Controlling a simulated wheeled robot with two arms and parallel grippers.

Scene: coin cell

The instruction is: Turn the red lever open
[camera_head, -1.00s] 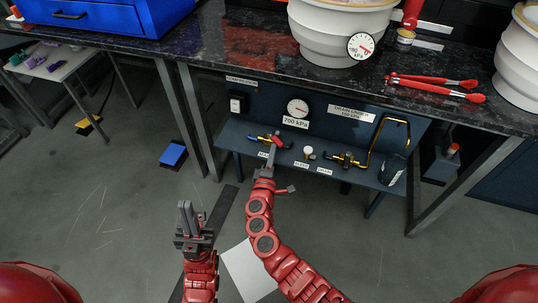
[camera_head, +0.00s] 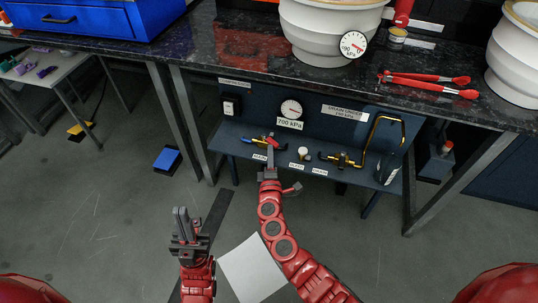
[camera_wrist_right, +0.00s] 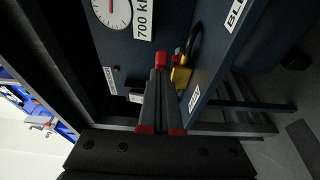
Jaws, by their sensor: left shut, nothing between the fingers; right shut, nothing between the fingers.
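The red lever (camera_head: 273,139) sits on a brass and blue valve (camera_head: 254,141) at the left of the low blue shelf. In the right wrist view the lever's red end (camera_wrist_right: 160,61) shows just beyond my fingertips, with the yellow valve body (camera_wrist_right: 181,76) to its right. My right gripper (camera_head: 270,146) is shut and empty, its tips at the lever, touching or nearly so. The fingers hide part of the lever, so its exact angle is unclear. My left gripper (camera_head: 181,213) is shut and empty, upright above the floor, well away from the valve.
A gauge (camera_head: 291,109) marked 700 kPa is on the panel behind. A white knob (camera_head: 304,153), a second brass valve (camera_head: 342,160) and a bent yellow pipe (camera_head: 377,138) stand to the right. The dark worktop (camera_head: 240,60) overhangs the shelf.

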